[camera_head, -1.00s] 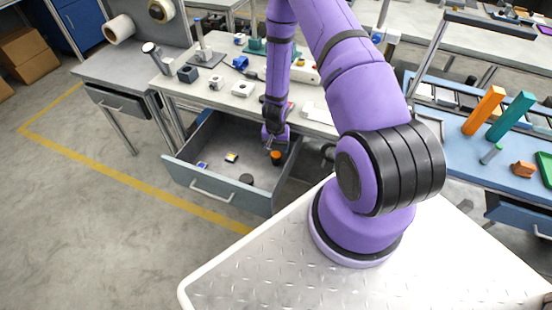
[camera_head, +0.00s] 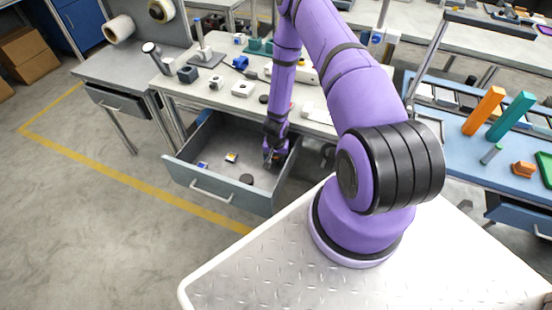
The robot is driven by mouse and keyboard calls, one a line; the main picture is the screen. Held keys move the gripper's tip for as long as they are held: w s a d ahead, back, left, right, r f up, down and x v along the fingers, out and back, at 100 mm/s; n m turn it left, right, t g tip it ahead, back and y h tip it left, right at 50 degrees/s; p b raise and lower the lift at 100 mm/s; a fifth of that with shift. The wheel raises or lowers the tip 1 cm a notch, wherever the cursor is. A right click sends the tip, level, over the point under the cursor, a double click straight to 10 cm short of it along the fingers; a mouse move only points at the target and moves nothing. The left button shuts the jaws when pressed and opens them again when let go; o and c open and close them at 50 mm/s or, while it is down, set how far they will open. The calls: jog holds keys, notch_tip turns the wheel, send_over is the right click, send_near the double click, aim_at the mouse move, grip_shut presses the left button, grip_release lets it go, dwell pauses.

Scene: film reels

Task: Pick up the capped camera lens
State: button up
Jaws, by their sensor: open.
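My gripper (camera_head: 270,161) is low inside the open drawer (camera_head: 205,184), near its right wall, with the fingers pointing down. It is open. A small dark object with an orange top (camera_head: 278,156) is at the gripper, mostly hidden behind it; I cannot tell whether the fingers touch it. A flat dark round object (camera_head: 246,179) lies on the drawer floor near the front, left of and nearer than the gripper. At this size I cannot tell for certain which of these is the capped camera lens.
The drawer walls stand close around my gripper. The workbench (camera_head: 215,98) above holds several small parts. The drawer's middle floor is clear.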

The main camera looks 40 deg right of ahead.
jog(key=c, duration=1)
jog(key=shift+c, duration=0.2)
